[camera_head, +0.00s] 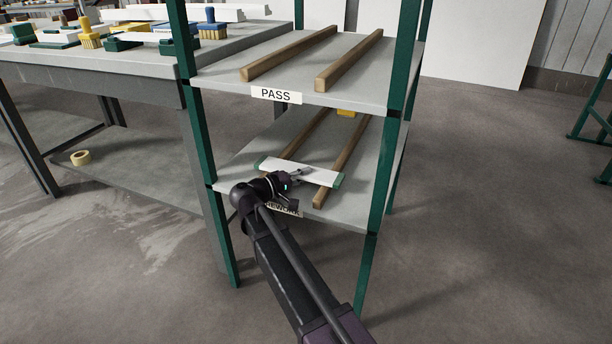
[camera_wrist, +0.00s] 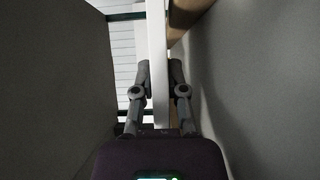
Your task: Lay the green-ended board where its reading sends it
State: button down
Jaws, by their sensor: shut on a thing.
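The green-ended board (camera_head: 315,175) is white with a green end at each side. It lies level across the front of the lower shelf, over the two wooden rails (camera_head: 341,163); I cannot tell whether it touches them. My gripper (camera_head: 299,175) is shut on the board near its middle. In the wrist view the board (camera_wrist: 157,60) runs up between the two fingers of my gripper (camera_wrist: 160,95). The lower shelf's label (camera_head: 284,210) is mostly hidden behind my arm. The upper shelf carries a label (camera_head: 276,95) reading PASS.
The upper shelf (camera_head: 290,75) has two bare wooden rails. Green posts (camera_head: 203,135) frame the rack. A workbench (camera_head: 100,65) with several tools stands left, with a tape roll (camera_head: 80,157) below.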

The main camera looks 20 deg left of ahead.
jog(key=shift+f+b, duration=0.3)
jog(key=c, duration=0.6)
grip_release()
jog(key=shift+v, duration=3.55)
jog(key=shift+s+a, duration=0.35)
jog(key=shift+a, duration=0.05)
jog(key=shift+s+d, duration=0.1)
jog(key=shift+s, duration=0.1)
